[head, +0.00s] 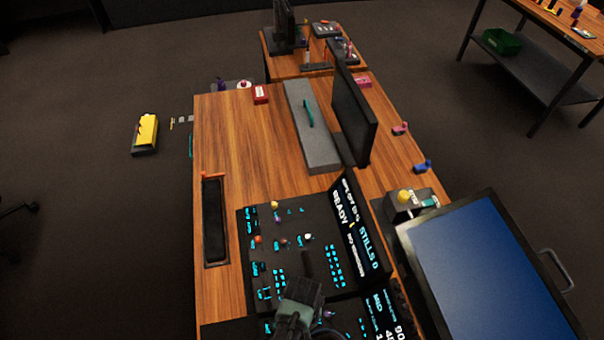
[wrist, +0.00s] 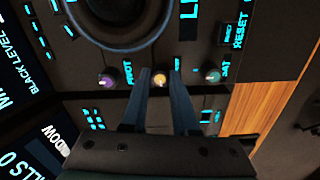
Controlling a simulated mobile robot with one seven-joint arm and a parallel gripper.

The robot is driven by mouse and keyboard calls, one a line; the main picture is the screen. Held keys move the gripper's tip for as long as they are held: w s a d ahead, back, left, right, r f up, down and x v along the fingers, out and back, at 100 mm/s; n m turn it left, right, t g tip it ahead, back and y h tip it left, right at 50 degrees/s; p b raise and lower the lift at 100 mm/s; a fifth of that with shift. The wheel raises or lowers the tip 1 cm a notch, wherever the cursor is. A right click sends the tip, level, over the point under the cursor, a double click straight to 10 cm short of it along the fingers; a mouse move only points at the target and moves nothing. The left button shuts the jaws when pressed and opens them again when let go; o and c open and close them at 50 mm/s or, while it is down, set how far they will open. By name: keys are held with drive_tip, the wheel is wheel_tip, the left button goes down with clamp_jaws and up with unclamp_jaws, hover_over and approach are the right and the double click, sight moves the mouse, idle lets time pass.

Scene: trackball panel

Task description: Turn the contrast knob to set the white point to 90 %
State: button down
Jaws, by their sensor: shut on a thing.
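In the wrist view, my gripper (wrist: 160,76) points down at the dark panel (wrist: 268,55). Its two fingers stand on either side of a small orange-yellow knob (wrist: 160,80), shut on it. The label of this knob is hidden by the fingers. A purple knob (wrist: 106,80) is to its left and a teal knob (wrist: 212,75) to its right. In the head view, my gripper (head: 298,318) covers the near part of the panel, hiding the held knob. A readout screen (head: 385,312) beside it shows "MID", "90" and "45", partly cut off.
A large trackball ring (wrist: 118,22) lies just beyond the knobs in the wrist view. An upright status screen (head: 355,228) reads "READY" and "STILLS 0". Several small knobs stand on the upper panel (head: 285,215). The wooden desk (head: 245,140) is mostly clear at left.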

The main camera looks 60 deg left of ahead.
drive_tip(key=n, duration=0.3)
drive_tip(key=shift+n+p, duration=0.3)
drive_tip(key=shift+p, duration=0.05)
drive_tip(key=shift+n+p, duration=0.3)
drive_tip(key=shift+n, duration=1.5)
drive_tip(key=c, duration=0.7)
unclamp_jaws()
wheel_tip(320, 180, up, 13)
